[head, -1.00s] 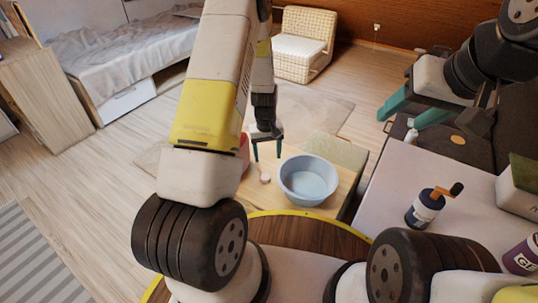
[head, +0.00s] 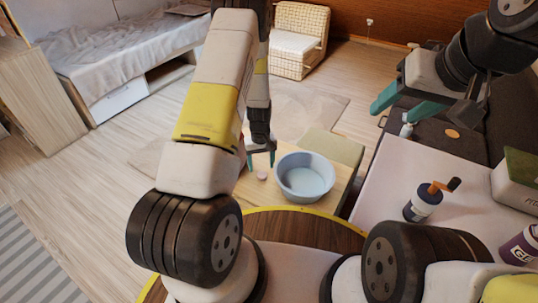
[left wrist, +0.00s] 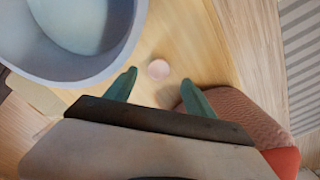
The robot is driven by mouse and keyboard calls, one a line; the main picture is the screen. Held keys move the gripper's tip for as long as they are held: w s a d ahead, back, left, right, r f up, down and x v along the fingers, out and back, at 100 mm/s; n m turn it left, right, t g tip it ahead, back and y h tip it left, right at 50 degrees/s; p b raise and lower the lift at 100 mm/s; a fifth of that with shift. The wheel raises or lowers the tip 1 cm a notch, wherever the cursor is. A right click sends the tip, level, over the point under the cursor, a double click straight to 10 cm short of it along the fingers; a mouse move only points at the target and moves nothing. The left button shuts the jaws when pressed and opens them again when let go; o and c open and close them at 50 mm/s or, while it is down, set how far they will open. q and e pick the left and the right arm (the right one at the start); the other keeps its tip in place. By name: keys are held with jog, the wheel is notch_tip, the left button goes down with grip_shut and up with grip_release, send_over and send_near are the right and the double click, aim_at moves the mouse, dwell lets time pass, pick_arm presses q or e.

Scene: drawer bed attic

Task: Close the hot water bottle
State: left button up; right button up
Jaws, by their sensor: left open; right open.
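A small pale pink round piece (head: 262,175), which looks like a cap, lies on the light wooden table (head: 333,187) left of a blue-grey bowl. It also shows in the left wrist view (left wrist: 158,69). A pink-red textured item (left wrist: 250,118) with an orange-red end, likely the hot water bottle, lies at the lower right there, partly behind one finger. My arm mostly hides it in the head view. My left gripper (head: 260,162) is open and empty, its fingers framing the round piece from above, apparently without contact. My right gripper (head: 404,104) is open and empty at the right.
The blue-grey bowl (head: 305,178) stands close to my left gripper. At the right, a white tabletop (head: 385,185) carries a dark bottle with an orange-brown top (head: 424,203), a box (head: 515,180) and another container (head: 520,247). A bed (head: 125,55) stands at the back left.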

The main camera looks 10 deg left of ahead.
aim_at(262, 175)
pick_arm(q)
jog(key=shift+d+f, duration=0.1)
jog(key=shift+f, duration=2.5)
grip_shut()
